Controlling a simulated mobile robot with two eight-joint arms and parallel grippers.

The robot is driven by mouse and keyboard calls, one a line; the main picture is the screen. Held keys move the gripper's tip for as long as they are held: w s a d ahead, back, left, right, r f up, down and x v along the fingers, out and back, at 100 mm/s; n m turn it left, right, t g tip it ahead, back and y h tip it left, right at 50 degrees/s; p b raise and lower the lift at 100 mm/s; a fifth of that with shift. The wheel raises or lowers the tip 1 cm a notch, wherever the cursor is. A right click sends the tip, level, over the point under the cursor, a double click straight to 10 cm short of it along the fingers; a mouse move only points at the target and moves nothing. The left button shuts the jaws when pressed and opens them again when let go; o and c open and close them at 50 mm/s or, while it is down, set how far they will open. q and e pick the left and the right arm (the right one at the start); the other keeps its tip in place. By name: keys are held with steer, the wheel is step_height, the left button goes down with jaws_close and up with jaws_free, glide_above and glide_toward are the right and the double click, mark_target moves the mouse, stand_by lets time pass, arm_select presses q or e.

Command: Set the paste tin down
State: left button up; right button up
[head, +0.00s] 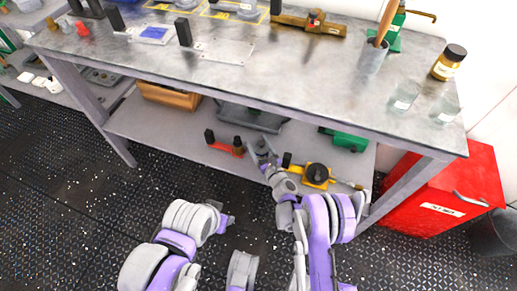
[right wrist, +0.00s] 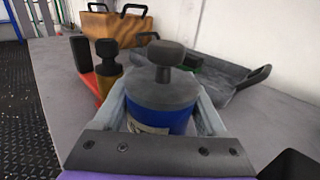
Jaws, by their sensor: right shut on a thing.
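The paste tin (right wrist: 160,112) is blue with a pale label and a dark grey lid with a knob. In the right wrist view it stands upright between the two fingers of my right gripper (right wrist: 163,118), which is shut on it. In the head view my right gripper (head: 264,158) is over the lower shelf (head: 180,128) of the bench and mostly hides the tin. Whether the tin's base touches the shelf is hidden. My left gripper (head: 226,222) is low at the left, over the floor, its fingers too unclear to read.
On the lower shelf, a red-and-black tool (head: 226,147) lies left of the tin and a yellow device (head: 316,176) right of it. A dark tray (head: 250,117), a wooden box (head: 168,95) and a green item (head: 347,140) are also there. A red cabinet (head: 445,190) stands right.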

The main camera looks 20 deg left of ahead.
arm_select(q)
steer(key=shift+w+f+b, duration=0.1)
steer(key=shift+f+b, duration=0.15)
steer(key=shift+b, duration=0.05)
arm_select(e)
steer(key=shift+f, duration=1.4)
steer(key=o, duration=1.3)
steer(key=shift+f, duration=0.1)
